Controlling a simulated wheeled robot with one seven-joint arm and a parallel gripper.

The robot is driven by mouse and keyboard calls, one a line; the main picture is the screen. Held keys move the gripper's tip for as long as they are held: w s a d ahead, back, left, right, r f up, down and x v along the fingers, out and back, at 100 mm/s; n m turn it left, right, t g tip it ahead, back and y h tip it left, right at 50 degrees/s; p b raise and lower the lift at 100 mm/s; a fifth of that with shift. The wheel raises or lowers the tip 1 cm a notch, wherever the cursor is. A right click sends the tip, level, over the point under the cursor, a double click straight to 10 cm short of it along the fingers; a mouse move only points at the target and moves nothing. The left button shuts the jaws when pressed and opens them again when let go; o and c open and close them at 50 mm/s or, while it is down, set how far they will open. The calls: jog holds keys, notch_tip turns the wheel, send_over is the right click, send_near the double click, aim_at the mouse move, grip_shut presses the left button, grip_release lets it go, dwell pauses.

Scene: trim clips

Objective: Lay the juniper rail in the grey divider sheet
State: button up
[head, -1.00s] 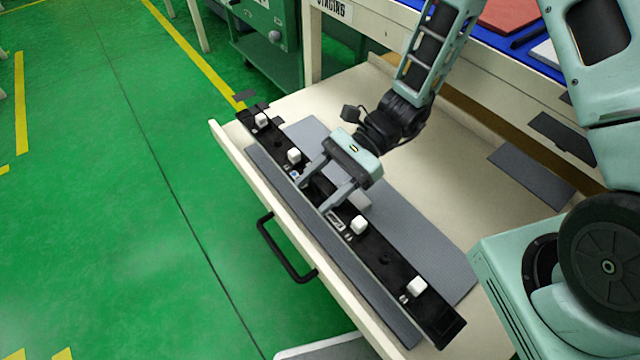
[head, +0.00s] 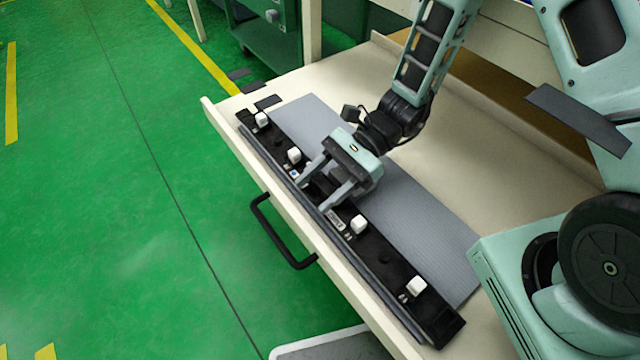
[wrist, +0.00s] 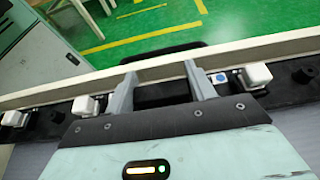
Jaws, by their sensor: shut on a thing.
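The juniper rail (head: 385,258) is a long black strip with several white blocks and small labels along its top. It runs lengthwise inside the open drawer, close along the front wall. My gripper (head: 314,196) is shut on the middle of the rail from above. In the wrist view the rail (wrist: 289,92) spans the picture between and beyond the fingers (wrist: 160,78). The grey divider sheet (head: 430,230) lies flat in the drawer, mostly on the arm's side of the rail. Whether the rail's underside touches the sheet cannot be told.
The drawer's cream front wall (head: 235,147) with a black handle (head: 272,235) borders the rail closely. Small dark pieces (head: 268,102) lie near the drawer's far end. Bare drawer floor (head: 480,150) shows behind the sheet. A teal cabinet (head: 262,30) stands beyond.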

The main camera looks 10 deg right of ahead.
jog(key=o, duration=1.3)
jog(key=shift+c, duration=0.2)
notch_tip(320, 180, up, 10)
jog(key=p, duration=0.4)
jog(key=shift+p, duration=0.3)
